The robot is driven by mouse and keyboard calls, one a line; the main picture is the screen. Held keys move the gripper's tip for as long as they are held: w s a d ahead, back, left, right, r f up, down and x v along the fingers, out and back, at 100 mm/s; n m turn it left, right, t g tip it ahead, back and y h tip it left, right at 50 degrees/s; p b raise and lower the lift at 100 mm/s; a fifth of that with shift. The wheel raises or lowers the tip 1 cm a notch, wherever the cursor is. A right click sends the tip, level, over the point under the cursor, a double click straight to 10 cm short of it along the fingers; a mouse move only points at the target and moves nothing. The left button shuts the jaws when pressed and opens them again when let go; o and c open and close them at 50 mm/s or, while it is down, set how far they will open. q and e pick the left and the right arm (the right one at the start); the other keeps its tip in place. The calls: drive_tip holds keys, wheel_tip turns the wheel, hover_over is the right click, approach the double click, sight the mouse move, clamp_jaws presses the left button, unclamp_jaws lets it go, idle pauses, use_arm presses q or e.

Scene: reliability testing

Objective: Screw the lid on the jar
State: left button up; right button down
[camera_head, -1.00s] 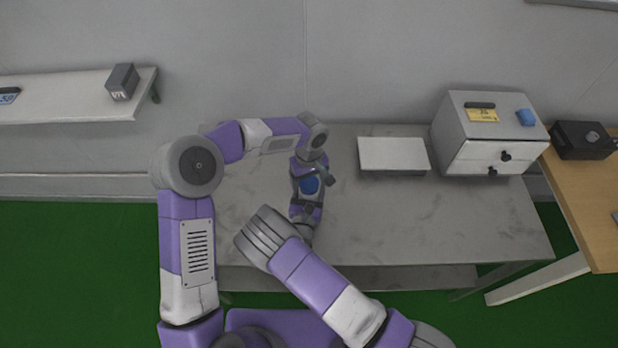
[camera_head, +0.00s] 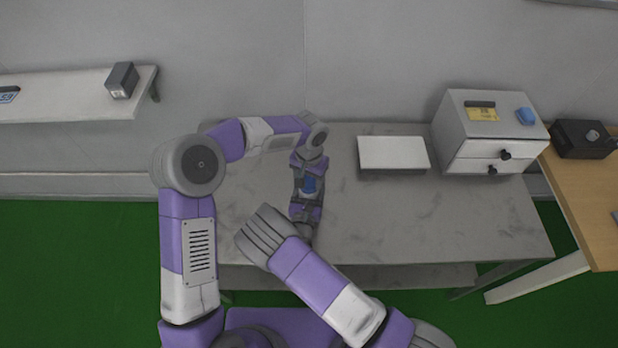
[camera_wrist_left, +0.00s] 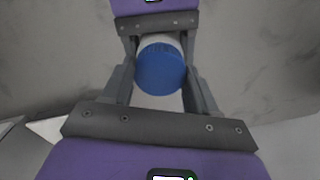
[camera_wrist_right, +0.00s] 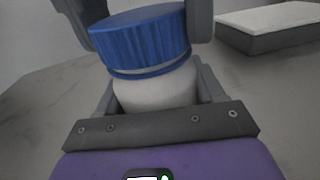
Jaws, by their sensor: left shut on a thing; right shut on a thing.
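The blue ribbed lid (camera_wrist_right: 140,40) sits on top of the white jar (camera_wrist_right: 155,92) in the right wrist view. My left gripper (camera_head: 309,179) is shut on the lid, one finger on each side. My right gripper (camera_wrist_right: 156,84) is shut on the jar body below the lid. The jar's white side shows behind the lid in the left wrist view (camera_wrist_left: 157,40). The thread is hidden, so I cannot tell how tightly the lid sits.
Both grippers are over the grey table (camera_head: 400,220). A flat white-topped box (camera_head: 393,153) lies to the right, with a small drawer cabinet (camera_head: 475,155) beyond it. A wooden table (camera_head: 590,210) stands at the far right. The table's middle right is clear.

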use_arm(q)
drive_tip(key=m, duration=0.5)
drive_tip(key=shift+m, duration=0.4)
drive_tip(key=m, duration=0.5)
drive_tip(key=shift+m, duration=0.3)
drive_tip(key=o, duration=1.2)
drive_tip(key=shift+o, duration=0.2)
wheel_tip(320, 180, up, 12)
use_arm(e)
drive_tip(key=shift+c, duration=0.2)
unclamp_jaws()
